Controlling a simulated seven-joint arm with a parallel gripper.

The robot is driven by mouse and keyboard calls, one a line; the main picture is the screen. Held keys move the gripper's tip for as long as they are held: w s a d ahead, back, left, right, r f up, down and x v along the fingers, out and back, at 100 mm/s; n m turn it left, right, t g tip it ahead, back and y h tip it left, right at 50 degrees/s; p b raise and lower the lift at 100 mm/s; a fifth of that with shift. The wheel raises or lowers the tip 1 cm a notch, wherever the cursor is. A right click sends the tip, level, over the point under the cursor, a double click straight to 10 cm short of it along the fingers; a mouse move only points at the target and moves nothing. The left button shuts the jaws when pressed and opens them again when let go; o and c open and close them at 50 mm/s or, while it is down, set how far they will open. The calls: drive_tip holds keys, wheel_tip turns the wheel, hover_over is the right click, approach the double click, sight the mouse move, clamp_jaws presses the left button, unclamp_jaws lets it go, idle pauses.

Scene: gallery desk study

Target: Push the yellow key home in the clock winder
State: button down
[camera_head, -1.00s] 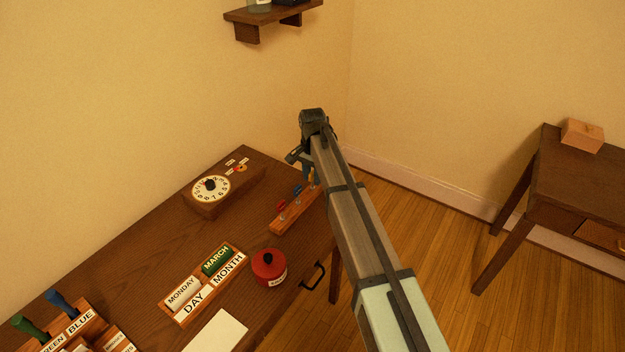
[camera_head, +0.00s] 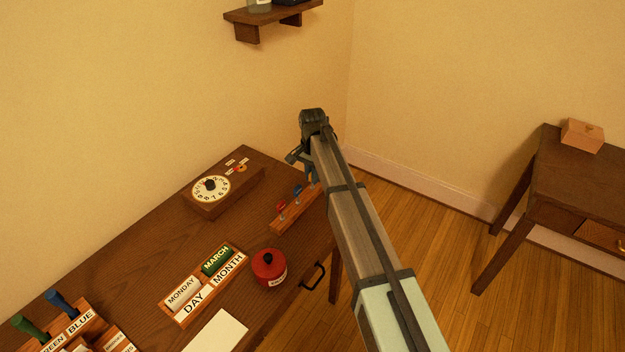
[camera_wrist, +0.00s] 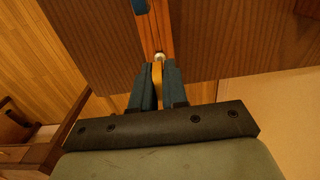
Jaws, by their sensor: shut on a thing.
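The yellow key (camera_wrist: 157,78) is upright between the fingers of my gripper (camera_wrist: 158,80) in the wrist view. My gripper is shut on it. The key's pale metal end meets or hangs just over the end of a wooden key rack (camera_wrist: 157,30); I cannot tell if it is seated there. In the head view my gripper (camera_head: 308,172) is at the right end of that rack, and my arm hides the yellow key. The clock winder (camera_head: 226,192), a brown box with a numbered dial and small coloured marks, stands on the desk to the left.
A red key (camera_head: 281,207) and a blue key (camera_head: 297,191) stand in the rack. A red pot (camera_head: 269,268) and a day-and-month holder (camera_head: 204,284) are nearer on the desk (camera_head: 150,262). A wall shelf (camera_head: 272,15) is above. Open desk lies between winder and rack.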

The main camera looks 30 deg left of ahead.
drive_tip(key=shift+r, duration=0.2)
drive_tip(key=shift+r, duration=1.75)
drive_tip(key=shift+r, duration=0.1)
wheel_tip(320, 180, up, 8)
idle(0.4)
drive_tip(key=s+a, duration=0.3)
drive_tip(key=a, duration=0.9)
drive_tip(key=s+a, duration=0.4)
drive_tip(key=a, duration=0.8)
drive_tip(key=shift+s+a+f, duration=0.25)
drive_tip(key=shift+a+f, duration=0.1)
drive_tip(key=shift+a, duration=0.05)
